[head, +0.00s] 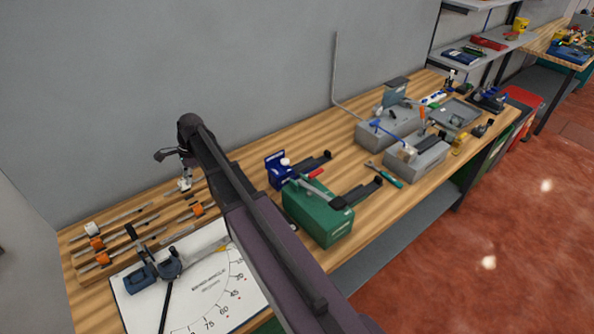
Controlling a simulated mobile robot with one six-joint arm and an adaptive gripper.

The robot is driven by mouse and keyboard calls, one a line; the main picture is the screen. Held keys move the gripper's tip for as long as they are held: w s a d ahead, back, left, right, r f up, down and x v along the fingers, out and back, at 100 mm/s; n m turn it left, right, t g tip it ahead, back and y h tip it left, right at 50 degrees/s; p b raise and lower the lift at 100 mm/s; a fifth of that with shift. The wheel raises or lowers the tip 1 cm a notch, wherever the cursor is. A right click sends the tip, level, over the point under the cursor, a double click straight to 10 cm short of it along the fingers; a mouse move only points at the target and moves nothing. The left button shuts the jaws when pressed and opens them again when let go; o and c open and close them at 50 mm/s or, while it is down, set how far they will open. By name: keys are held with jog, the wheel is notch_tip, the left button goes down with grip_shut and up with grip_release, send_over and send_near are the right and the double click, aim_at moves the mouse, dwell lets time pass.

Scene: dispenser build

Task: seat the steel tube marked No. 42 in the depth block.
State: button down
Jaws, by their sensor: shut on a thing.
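Several thin steel tubes (130,217) with white or orange collars lie in a wooden rack (88,275) at the left end of the bench. No number can be read on any of them, so I cannot tell which is No. 42. My gripper (184,186) is at the rack's far right end, low over the tubes, shut on what looks like one tube; its fingers and my arm hide much of it. I cannot tell for sure which piece is the depth block; a green block (318,217) stands mid-bench and grey blocks (417,158) stand farther right.
A white board with a printed angle scale (205,291) and a blue-grey tool (152,274) lies in front of the rack. A blue vise-like fixture (277,168) stands by the green block. A bent rod (335,70) rises near the wall. Bare wood shows behind the green block.

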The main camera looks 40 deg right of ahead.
notch_tip(320, 180, up, 4)
jog(key=p, duration=0.3)
jog(key=shift+f+p, duration=0.1)
jog(key=shift+p, duration=0.3)
jog(key=shift+s+f, duration=0.1)
